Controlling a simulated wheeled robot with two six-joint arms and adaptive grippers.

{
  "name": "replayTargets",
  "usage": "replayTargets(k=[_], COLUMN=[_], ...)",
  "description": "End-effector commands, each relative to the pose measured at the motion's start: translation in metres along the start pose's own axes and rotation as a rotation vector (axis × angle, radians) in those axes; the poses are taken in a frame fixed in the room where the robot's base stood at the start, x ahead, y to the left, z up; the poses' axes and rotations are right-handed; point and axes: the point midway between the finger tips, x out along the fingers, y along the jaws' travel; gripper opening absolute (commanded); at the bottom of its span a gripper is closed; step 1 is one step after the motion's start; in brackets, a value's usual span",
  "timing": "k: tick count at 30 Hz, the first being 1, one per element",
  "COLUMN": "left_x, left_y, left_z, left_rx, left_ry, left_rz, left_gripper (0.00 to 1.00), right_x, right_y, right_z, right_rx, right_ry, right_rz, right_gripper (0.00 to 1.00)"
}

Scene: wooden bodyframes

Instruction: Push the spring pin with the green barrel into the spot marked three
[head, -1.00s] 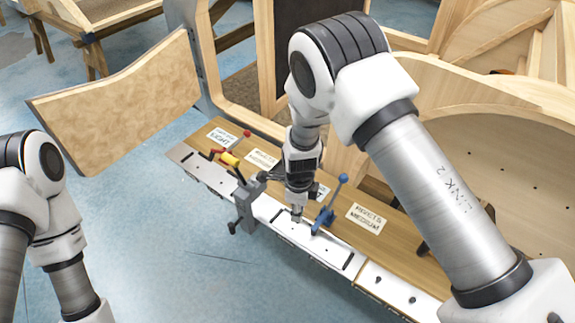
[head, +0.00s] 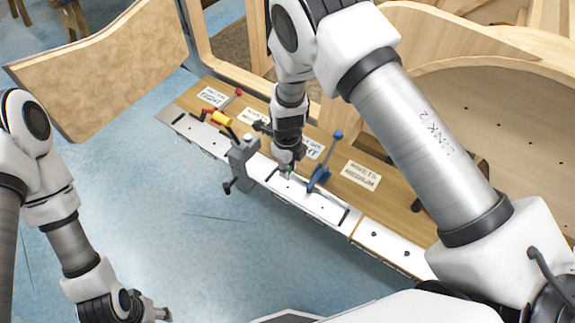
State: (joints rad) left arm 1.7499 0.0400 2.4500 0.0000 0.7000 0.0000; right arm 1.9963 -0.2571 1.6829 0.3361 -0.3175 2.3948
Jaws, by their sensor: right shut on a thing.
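My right gripper (head: 286,171) points down over the white metal strip along the front of the wooden bench, just left of a blue-handled clamp (head: 320,178). It is shut on a small, pale greenish piece at its tips. This may be the green-barrelled spring pin, but the fingers hide most of it. I cannot tell whether the piece touches the strip. Dark holes or slots show in the strip (head: 325,208), but no mark reading three is legible. My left gripper (head: 158,313) is only partly in view at the bottom edge, away from the bench, and its fingers cannot be made out.
A grey vise (head: 241,163) grips the bench edge left of my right gripper. A yellow-and-red handled clamp (head: 221,118) stands farther left. Label cards, such as the rivets card (head: 362,175), lie on the bench top (head: 395,205). Blue floor (head: 200,245) in front is clear.

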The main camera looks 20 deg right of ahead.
Motion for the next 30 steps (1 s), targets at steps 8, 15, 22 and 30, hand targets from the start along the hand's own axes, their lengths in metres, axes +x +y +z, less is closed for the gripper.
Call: replayTargets(k=[8, 15, 22, 30], left_x=[0.024, 0.023, 0.023, 0.027], left_y=[0.0, 0.0, 0.0, 0.0], left_z=[0.0, 0.0, 0.0, 0.0], left_rx=[0.0, 0.0, 0.0, 0.0], left_ry=[0.0, 0.0, 0.0, 0.0], left_rz=[0.0, 0.0, 0.0, 0.0], left_gripper=[0.57, 0.57, 0.57, 0.57], right_x=[0.027, 0.027, 0.027, 0.027], right_y=[0.0, 0.0, 0.0, 0.0], right_z=[0.0, 0.0, 0.0, 0.0], right_rx=[0.0, 0.0, 0.0, -0.001], right_ry=[-0.001, -0.001, 0.0, 0.0], right_rz=[-0.001, -0.001, 0.0, 0.0], right_gripper=[0.0, 0.0, 0.0, 0.0])
